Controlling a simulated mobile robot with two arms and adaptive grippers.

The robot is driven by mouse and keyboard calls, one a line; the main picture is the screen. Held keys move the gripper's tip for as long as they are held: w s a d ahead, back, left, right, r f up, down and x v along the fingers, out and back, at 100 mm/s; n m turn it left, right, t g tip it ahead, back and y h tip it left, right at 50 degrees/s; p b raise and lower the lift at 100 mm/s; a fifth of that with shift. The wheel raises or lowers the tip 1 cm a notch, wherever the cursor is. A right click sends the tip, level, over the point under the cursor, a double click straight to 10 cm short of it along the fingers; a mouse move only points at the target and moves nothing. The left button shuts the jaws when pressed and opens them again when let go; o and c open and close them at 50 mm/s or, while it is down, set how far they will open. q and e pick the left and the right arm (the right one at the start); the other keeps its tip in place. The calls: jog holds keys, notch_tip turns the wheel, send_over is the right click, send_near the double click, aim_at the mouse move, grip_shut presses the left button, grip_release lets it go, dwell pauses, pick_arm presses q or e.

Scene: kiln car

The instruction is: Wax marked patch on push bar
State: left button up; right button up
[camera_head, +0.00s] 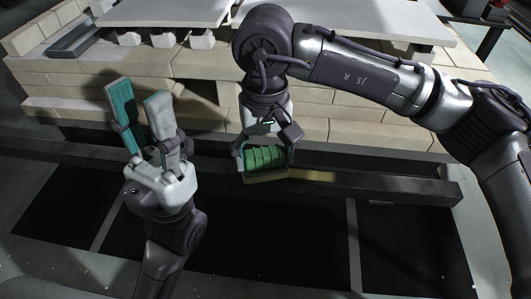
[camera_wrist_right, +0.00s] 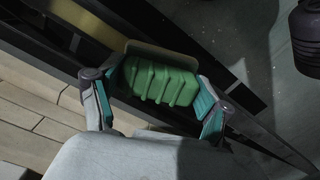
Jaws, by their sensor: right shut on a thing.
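The dark push bar (camera_head: 400,187) runs across in front of the brick-laden kiln car. A golden-brown patch (camera_head: 318,176) shows on it, just right of my right gripper. My right gripper (camera_head: 266,158) is shut on a green ribbed block (camera_wrist_right: 160,82) with a tan pad along its far edge. The block is at the bar, beside the patch's left end; whether the pad touches the bar cannot be told. The block may hide part of the patch. My left gripper (camera_head: 137,92) is open and empty, fingers spread, left of the block.
Pale bricks (camera_head: 60,75) are stacked behind the bar, with light slabs (camera_head: 170,12) on top. Dark panels (camera_head: 270,240) lie in front of the bar. My right arm reaches over the bricks from the right. The bar's right end is clear.

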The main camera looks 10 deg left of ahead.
jog(key=shift+s+f, duration=0.1)
jog(key=shift+f, duration=0.2)
jog(key=shift+a, duration=2.5)
jog(key=shift+r, duration=0.1)
